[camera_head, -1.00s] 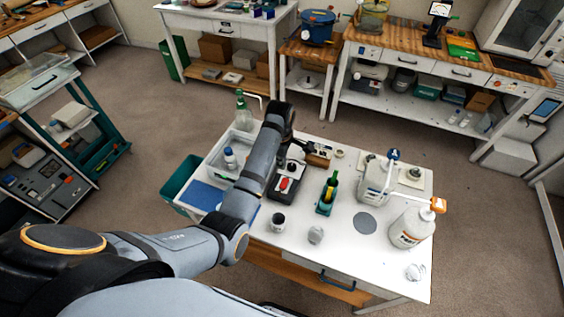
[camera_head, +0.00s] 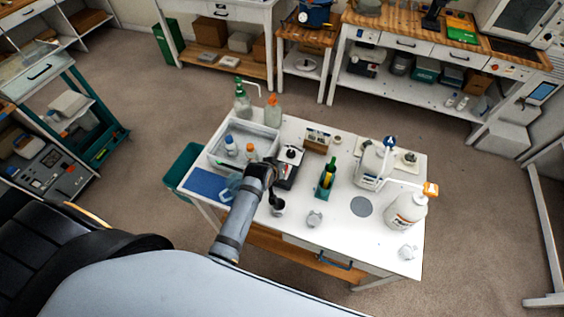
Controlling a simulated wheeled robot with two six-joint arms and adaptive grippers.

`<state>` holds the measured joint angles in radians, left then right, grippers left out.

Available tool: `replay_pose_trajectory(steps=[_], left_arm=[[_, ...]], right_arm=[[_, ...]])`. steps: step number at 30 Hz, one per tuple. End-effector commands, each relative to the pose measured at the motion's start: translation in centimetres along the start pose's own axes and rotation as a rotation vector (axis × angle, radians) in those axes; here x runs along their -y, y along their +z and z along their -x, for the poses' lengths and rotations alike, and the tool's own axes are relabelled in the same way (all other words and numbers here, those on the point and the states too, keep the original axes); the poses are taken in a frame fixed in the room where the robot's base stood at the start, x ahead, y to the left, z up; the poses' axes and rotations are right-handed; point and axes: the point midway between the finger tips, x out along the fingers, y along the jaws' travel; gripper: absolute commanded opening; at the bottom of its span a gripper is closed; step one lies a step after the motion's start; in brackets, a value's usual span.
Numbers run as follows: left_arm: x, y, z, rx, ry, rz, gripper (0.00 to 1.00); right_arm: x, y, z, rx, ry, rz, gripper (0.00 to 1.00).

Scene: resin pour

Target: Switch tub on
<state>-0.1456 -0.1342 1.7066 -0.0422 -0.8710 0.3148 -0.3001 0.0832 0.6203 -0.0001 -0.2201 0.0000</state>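A clear open tub (camera_head: 211,157) with bottles in it stands at the left of the white table. A small dark device with a black knob (camera_head: 291,154) stands just right of it; my gripper hides its front part. I cannot tell which of these the task means by the tub. My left gripper (camera_head: 268,170) is over the table at this device's front left edge. Its fingers are too dark and small to show whether they are open, or whether they touch the device. My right gripper is not in view.
A dark cup (camera_head: 277,205) stands close in front of the gripper. A green bottle (camera_head: 328,172) in a holder, a white jug (camera_head: 371,167) and a white pump bottle (camera_head: 405,212) stand to the right. A blue mat (camera_head: 206,184) lies at left.

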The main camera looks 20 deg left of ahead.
Motion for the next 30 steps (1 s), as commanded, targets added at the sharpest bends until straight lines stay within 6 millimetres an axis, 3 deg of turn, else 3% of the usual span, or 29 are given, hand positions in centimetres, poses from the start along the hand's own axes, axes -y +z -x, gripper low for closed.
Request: replay_pose_trajectory(steps=[3,7,19,26,30], left_arm=[[0.5,0.8,2.2,-0.119,0.022,-0.216,0.0],[0.8,1.0,3.6,-0.205,0.017,-0.363,0.0],[0.9,1.0,4.0,-0.238,0.013,-0.418,0.0],[0.7,0.4,1.7,-0.238,0.014,-0.417,0.0],[0.9,0.4,-2.1,-0.241,0.013,-0.417,0.0]], right_arm=[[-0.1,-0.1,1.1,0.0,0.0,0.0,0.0],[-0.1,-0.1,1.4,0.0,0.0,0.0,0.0],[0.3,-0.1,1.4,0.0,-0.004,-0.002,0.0],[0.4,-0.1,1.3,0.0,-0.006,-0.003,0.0],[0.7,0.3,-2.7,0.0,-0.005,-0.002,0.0]])
